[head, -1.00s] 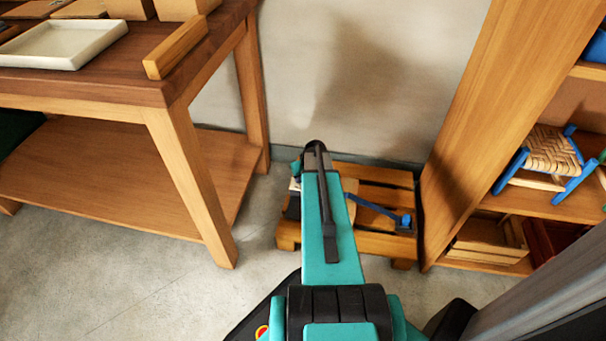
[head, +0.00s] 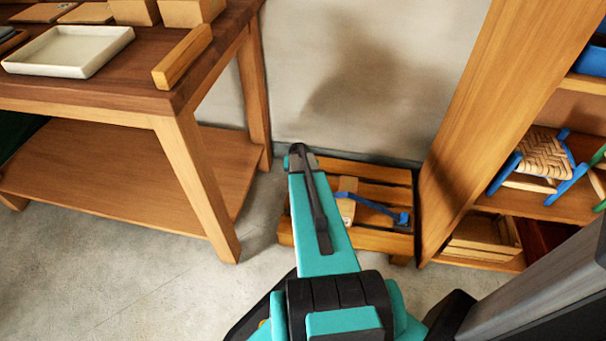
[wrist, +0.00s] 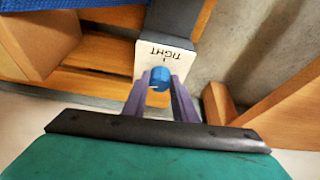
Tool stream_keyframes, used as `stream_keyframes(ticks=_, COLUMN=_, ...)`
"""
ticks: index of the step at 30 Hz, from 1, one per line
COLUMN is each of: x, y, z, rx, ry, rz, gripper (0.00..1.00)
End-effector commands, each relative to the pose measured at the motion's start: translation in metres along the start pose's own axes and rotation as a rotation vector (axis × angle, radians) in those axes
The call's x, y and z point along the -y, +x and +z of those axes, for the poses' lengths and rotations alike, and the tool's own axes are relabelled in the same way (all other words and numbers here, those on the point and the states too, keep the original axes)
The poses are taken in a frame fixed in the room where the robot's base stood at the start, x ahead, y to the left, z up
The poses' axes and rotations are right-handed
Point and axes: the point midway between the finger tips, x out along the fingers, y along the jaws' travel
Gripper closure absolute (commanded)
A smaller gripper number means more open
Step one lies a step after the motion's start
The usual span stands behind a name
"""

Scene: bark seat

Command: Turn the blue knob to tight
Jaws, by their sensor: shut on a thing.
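The blue knob (wrist: 160,78) shows in the wrist view, on a white plate (wrist: 165,57) lettered TIGHT, which appears upside down, with a small dark mark beside the lettering. My gripper (wrist: 158,84) is shut on the knob, one purple-grey finger on each side of it. A dark grey bar (wrist: 176,18) runs away from the plate. In the head view my arm hides the knob, the plate and the gripper's fingertips.
A wooden workbench (head: 190,95) with a white tray (head: 70,50) stands at the left. A wooden shelf (head: 480,120) at the right holds a small blue stool with a woven seat (head: 545,155). A wall closes the back. Floor is clear at front left.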

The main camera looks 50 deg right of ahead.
Motion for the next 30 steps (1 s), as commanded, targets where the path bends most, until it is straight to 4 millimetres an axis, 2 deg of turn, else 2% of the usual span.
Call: stream_keyframes(ticks=30, x=0.0024, y=0.002, z=-0.0034, rx=-0.002, ry=0.578, rz=0.244, gripper=0.97)
